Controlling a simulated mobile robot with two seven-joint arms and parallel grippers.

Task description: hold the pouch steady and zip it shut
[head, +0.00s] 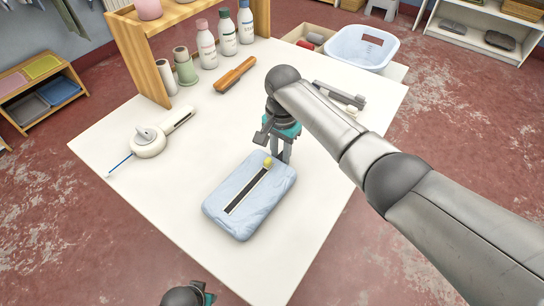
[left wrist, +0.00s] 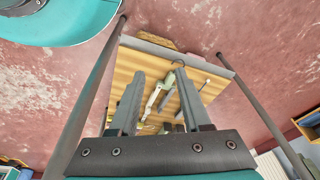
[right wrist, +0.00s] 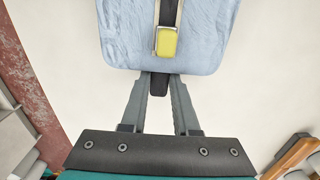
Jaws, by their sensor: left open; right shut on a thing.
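The light blue pouch (head: 222,197) lies flat on the white table. A dark open zipper slit (head: 246,191) runs along its top. The yellow zipper pull (head: 267,162) sits at the slit's far end, by my right gripper (head: 281,156). In the right wrist view, my right gripper (right wrist: 159,84) is shut on a small dark tab (right wrist: 159,88) at the pouch's end. The yellow pull (right wrist: 166,42) is just beyond the fingertips, apart from them. My left gripper (left wrist: 158,84) is open and empty, away from the pouch; only a part of it shows at the head view's bottom edge.
A white device with a blue tip (head: 149,141) and an orange-brown tool (head: 234,75) lie on the table (head: 330,170). Bottles (head: 227,34) and spools stand by a wooden rack (head: 140,55). A dark grey tool (head: 340,95) lies behind my right arm. The table around the pouch's left is clear.

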